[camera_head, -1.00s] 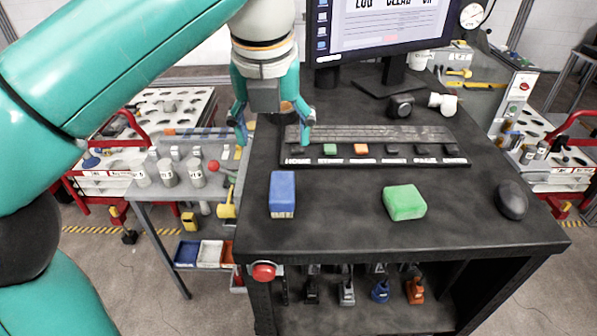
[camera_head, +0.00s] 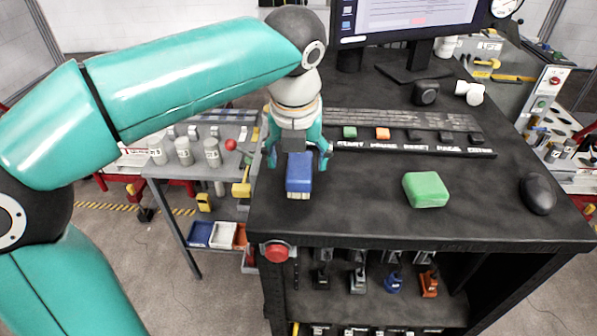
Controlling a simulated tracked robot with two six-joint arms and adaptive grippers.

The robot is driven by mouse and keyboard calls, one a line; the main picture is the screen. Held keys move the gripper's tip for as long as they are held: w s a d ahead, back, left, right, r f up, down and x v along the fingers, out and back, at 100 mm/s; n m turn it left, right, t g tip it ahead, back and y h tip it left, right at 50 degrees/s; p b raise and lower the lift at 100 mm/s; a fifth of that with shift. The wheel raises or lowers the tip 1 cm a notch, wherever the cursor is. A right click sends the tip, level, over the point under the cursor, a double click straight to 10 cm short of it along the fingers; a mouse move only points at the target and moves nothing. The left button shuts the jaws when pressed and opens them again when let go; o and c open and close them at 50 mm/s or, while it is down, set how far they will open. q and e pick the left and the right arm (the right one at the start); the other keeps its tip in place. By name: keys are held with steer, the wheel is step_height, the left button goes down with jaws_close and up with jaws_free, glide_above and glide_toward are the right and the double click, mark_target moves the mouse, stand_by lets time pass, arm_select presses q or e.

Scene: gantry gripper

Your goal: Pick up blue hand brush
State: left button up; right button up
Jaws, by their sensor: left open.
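The blue hand brush (camera_head: 299,174) is a blue block with pale bristles at its near end. It stands near the front left of the black table (camera_head: 400,220). My left gripper (camera_head: 298,162) is open, with its fingers at the left and right of the brush's far part. I cannot tell whether either finger touches it. The gripper's palm hides the area just behind the brush. My right gripper is not in view.
A green block (camera_head: 425,189) and a black mouse (camera_head: 537,194) lie to the right. A keyboard (camera_head: 410,132) and a monitor (camera_head: 405,20) are behind. A red button (camera_head: 274,252) is on the table's front edge. Bare tabletop lies between brush and green block.

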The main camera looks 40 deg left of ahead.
mark_target(299, 166)
arm_select(q)
steer(key=shift+x, duration=1.95)
steer(key=shift+d, duration=0.15)
steer(key=c, duration=1.4)
step_height(299, 166, up, 20)
steer(key=p, duration=0.4)
steer(key=shift+p, duration=0.4)
steer(key=o, duration=0.6)
steer(key=c, duration=0.3)
steer(key=shift+f, duration=0.1)
